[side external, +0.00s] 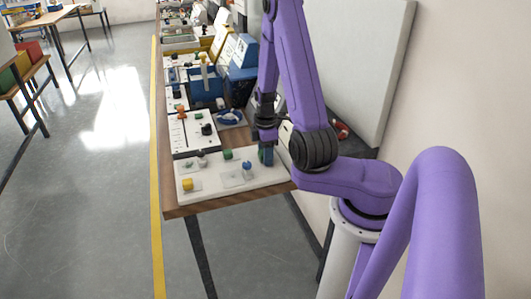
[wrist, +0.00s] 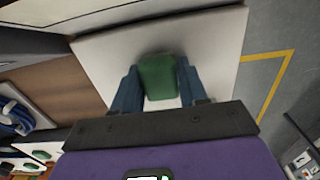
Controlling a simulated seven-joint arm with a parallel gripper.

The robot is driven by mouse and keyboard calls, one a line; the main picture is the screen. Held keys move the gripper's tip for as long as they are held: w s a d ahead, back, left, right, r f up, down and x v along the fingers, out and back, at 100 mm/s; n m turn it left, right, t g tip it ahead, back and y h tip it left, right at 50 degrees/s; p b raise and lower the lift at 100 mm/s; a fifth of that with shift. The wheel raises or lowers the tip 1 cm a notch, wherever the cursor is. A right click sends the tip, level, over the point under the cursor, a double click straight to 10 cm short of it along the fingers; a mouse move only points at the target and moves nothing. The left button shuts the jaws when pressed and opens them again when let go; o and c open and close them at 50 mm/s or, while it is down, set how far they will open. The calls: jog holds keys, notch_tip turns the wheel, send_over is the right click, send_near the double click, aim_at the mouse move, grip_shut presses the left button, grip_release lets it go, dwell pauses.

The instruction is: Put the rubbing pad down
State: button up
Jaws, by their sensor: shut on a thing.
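The rubbing pad looks like a green block (wrist: 158,78) in the wrist view, held between the two blue fingers of my gripper (wrist: 157,88). In the side view my gripper (side external: 266,156) points down over the right part of a white board (side external: 215,192) at the near end of the bench. The fingers hide most of the pad there. I cannot tell whether the pad touches the board. A pale grey patch (side external: 233,179), perhaps mesh, lies on the middle of the board.
On the board stand a yellow block (side external: 187,185), a blue piece (side external: 247,165) and another green block (side external: 228,154). Behind it are a white panel with knobs (side external: 192,130) and a tray with a blue coil (side external: 230,117). A white wall panel (side external: 365,70) rises at the right.

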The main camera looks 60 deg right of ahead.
jog(key=shift+f, duration=0.3)
